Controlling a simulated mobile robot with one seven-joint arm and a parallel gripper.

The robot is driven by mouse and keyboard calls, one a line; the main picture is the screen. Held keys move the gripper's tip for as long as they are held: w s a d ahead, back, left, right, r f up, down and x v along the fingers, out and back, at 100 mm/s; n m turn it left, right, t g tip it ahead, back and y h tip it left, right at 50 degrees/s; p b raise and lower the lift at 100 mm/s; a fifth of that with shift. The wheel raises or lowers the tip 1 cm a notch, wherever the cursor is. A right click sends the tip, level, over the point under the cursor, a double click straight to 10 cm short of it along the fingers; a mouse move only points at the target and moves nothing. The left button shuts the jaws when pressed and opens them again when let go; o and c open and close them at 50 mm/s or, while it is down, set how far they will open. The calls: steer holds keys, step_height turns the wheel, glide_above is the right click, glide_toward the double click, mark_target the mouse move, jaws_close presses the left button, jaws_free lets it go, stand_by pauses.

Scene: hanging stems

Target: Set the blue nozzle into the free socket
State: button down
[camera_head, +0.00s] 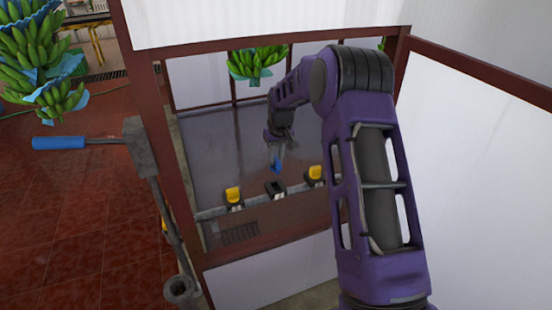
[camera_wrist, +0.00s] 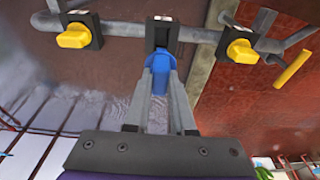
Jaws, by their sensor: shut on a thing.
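My gripper (camera_head: 277,155) is shut on the blue nozzle (camera_head: 276,167), which hangs below the fingertips in the head view. The free socket (camera_head: 275,188) is a dark, empty holder on the grey pipe, just below the nozzle with a small gap in that view. In the wrist view, the blue nozzle (camera_wrist: 159,75) sits between the two grey fingers of my gripper (camera_wrist: 160,82). Its far end overlaps the lower edge of the free socket (camera_wrist: 162,33). Whether they touch cannot be told.
Yellow nozzles sit in sockets on the left (camera_head: 233,195) and right (camera_head: 315,174) of the free one. The grey pipe (camera_wrist: 125,29) carries the sockets. Dark red frame posts (camera_head: 160,130) and white panels surround the bay. Banana bunches (camera_head: 255,62) hang behind.

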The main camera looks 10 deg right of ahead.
mark_target(276, 172)
steer(key=shift+f+b, duration=1.6)
steer(key=shift+f, duration=1.25)
steer(key=shift+f+b, duration=0.75)
steer(key=shift+f, duration=0.6)
stand_by(0.6)
